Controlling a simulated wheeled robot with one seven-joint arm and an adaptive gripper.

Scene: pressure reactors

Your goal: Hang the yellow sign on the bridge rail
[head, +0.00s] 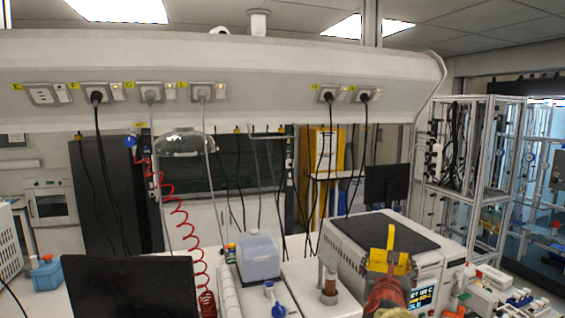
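The yellow sign (390,261) is at the lower right, in front of a grey-and-white instrument. It has a wide lower plate and a narrow upright part (391,237) above it. What supports the sign is unclear; a red-brown object (386,292) is just below it. The white overhead bridge (230,62) spans most of the view, high above the sign, with power sockets along its face. Small fittings and a thin bar (268,133) show under its lower edge; I cannot tell whether this is the rail.
Black cables (104,165) and a red coiled hose (178,210) hang below the bridge. A dark monitor (130,288) stands at lower left. A translucent box (258,257) and the instrument (350,262) crowd the bench. Metal frames (480,150) stand at right.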

